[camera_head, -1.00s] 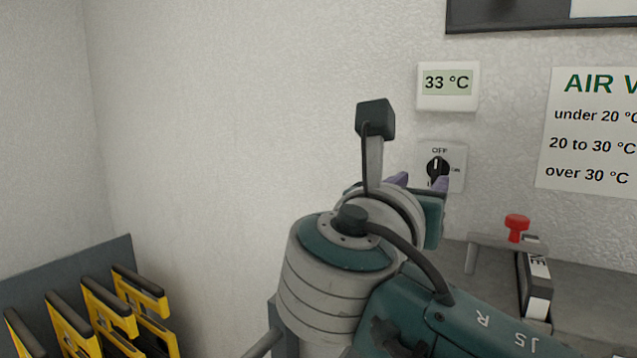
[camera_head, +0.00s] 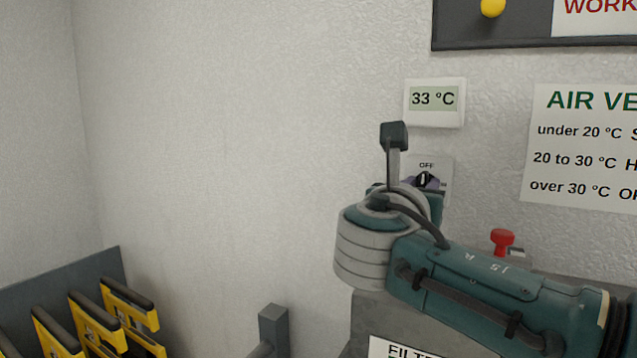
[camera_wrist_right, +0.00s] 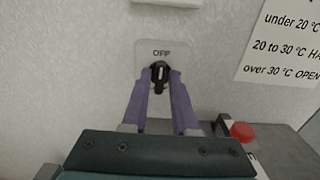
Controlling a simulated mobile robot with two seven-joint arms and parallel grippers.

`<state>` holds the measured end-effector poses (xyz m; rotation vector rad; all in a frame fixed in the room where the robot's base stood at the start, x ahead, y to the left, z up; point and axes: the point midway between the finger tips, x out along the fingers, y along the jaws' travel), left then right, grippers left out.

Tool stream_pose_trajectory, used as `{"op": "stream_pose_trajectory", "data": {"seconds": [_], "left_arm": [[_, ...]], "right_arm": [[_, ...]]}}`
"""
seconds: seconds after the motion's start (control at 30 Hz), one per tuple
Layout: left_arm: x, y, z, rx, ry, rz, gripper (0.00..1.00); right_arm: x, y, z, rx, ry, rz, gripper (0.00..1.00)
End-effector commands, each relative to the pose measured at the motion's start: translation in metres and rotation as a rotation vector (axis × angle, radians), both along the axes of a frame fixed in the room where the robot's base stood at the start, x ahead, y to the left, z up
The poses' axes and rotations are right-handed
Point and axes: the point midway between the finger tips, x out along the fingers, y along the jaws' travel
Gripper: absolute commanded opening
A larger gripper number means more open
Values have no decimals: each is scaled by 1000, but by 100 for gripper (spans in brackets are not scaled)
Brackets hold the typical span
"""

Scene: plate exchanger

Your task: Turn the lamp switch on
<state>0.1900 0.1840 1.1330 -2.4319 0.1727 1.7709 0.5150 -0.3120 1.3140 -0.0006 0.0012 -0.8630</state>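The lamp switch is a white wall plate with a black rotary knob (camera_wrist_right: 159,74), and "OFF" is printed above the knob. In the head view the switch plate (camera_head: 444,165) is partly hidden behind my right arm. My right gripper (camera_wrist_right: 159,76) has its two purple fingers on either side of the knob, tips at or very close to it. The knob's white mark points up toward OFF. Whether the fingers press on the knob is hard to tell, but they look closed in around it. My left gripper is not in view.
A thermometer display (camera_head: 434,99) reading 33 °C hangs above the switch. An air vent sign (camera_head: 585,145) is to its right. A red knob (camera_head: 502,241) stands on grey equipment below right. Yellow and black handled pieces (camera_head: 95,325) are at lower left. The wall left of the switch is bare.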

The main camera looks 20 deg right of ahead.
Motion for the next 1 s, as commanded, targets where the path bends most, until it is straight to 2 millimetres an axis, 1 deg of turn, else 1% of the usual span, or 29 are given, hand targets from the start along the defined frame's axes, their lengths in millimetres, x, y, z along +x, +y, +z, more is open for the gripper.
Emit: {"op": "stream_pose_trajectory", "data": {"seconds": [0.03, 0.2, 0.23, 0.77, 1.0], "left_arm": [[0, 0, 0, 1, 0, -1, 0], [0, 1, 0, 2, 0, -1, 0], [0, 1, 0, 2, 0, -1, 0], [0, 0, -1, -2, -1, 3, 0], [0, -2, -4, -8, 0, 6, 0]], "right_arm": [[0, 0, 0, 0, 0, 0, 20], [0, 0, 0, 0, 0, 0, 1], [0, 0, 0, 0, 0, 0, 0], [0, 1, 0, 7, -8, 1, 0], [0, 0, -1, 62, -73, -1, 0]]}}
